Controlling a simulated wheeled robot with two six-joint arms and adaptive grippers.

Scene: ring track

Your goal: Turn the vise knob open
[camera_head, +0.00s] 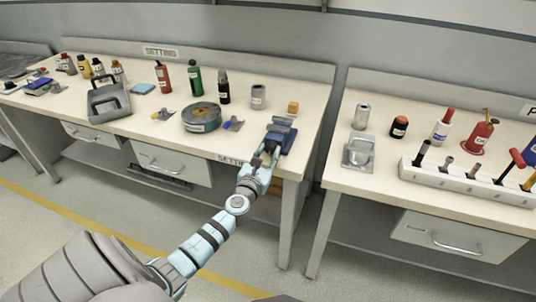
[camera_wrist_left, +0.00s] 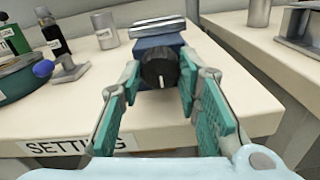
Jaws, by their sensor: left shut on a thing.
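The blue vise (camera_head: 287,138) with grey metal jaws stands at the front right corner of the left workbench. In the left wrist view the vise (camera_wrist_left: 158,42) is straight ahead. Its round black knob (camera_wrist_left: 160,68) faces the camera and has a pale upright mark. My left gripper (camera_head: 266,153) reaches the vise from the front. In the wrist view its green-padded fingers (camera_wrist_left: 161,84) stand on both sides of the knob, shut on it. The head view does not show the knob clearly. My right gripper is not in view.
A green round tin (camera_head: 201,118), a small clamp with a blue ball (camera_head: 233,124), a grey can (camera_head: 258,97) and an orange block (camera_head: 293,108) stand near the vise. A gap separates this bench from the right bench (camera_head: 345,179), which holds a tool rack (camera_head: 470,184).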

